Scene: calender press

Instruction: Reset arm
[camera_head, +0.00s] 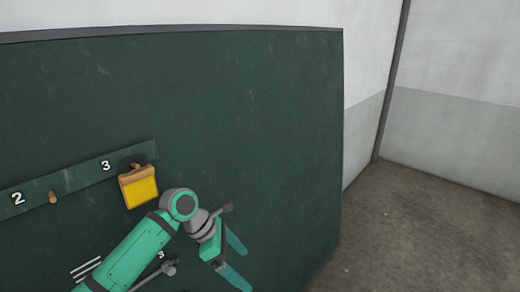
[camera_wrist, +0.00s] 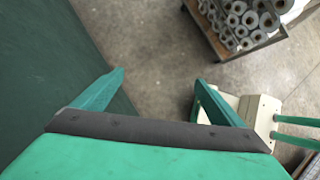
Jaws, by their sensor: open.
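My gripper (camera_head: 238,260) is at the end of my green arm, low in the head view, in front of the dark green panel (camera_head: 240,110). Its two teal fingers are spread apart with nothing between them. In the wrist view my gripper (camera_wrist: 153,92) also shows open and empty, pointing down over the bare floor. The arm is bent at the wrist, and the fingers point down and right. A yellow padlock-like block (camera_head: 140,188) with a tan top hangs by the number 3, left of my wrist and apart from the fingers.
A label strip (camera_head: 80,178) with numbers 2 and 3 and a small tan peg (camera_head: 53,197) crosses the panel. Floor (camera_head: 410,220) is open to the right. The wrist view shows a rack of grey rolls (camera_wrist: 240,22) and a pale object with green bars (camera_wrist: 262,115) at right.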

